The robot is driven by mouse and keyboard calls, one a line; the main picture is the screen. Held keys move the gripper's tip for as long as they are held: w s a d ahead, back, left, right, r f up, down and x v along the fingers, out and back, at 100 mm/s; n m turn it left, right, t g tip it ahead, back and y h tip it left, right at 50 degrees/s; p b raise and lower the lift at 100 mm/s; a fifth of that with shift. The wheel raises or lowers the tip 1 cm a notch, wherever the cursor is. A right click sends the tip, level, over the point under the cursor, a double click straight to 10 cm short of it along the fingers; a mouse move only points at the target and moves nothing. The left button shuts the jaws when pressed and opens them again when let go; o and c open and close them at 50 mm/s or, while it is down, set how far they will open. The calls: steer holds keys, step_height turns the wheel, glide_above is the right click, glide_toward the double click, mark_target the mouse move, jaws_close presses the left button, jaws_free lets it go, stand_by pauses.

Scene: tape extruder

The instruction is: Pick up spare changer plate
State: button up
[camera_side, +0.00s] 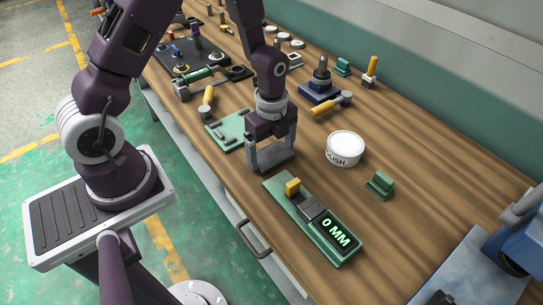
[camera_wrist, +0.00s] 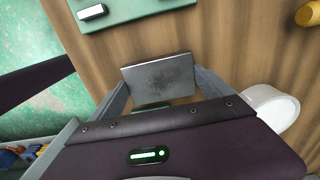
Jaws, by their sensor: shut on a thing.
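My gripper (camera_side: 273,164) is low over the wooden bench in the side view, between a green board and a device with a lit display. It is shut on a flat dark grey plate (camera_wrist: 158,76), which I take to be the spare changer plate. In the wrist view the plate spans the space between the two fingers of my gripper (camera_wrist: 160,88), and its scuffed face is visible.
A green board (camera_side: 213,128) with grey bars lies behind. The device (camera_side: 343,257) reading "0 MM" is in front. A white round tin (camera_side: 345,148) and a small green block (camera_side: 380,184) stand to the right. Yellow-handled tools (camera_side: 325,110) lie further back.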

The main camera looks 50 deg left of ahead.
mark_target(274, 144)
step_height(274, 144, up, 10)
steer(key=w+a+n, duration=1)
steer(key=n, duration=0.8)
steer(key=w+a, duration=0.6)
steer(key=a, duration=0.5)
steer(key=f, duration=0.9)
steer(key=shift+w+a+f, duration=0.25)
steer(key=shift+f, duration=0.15)
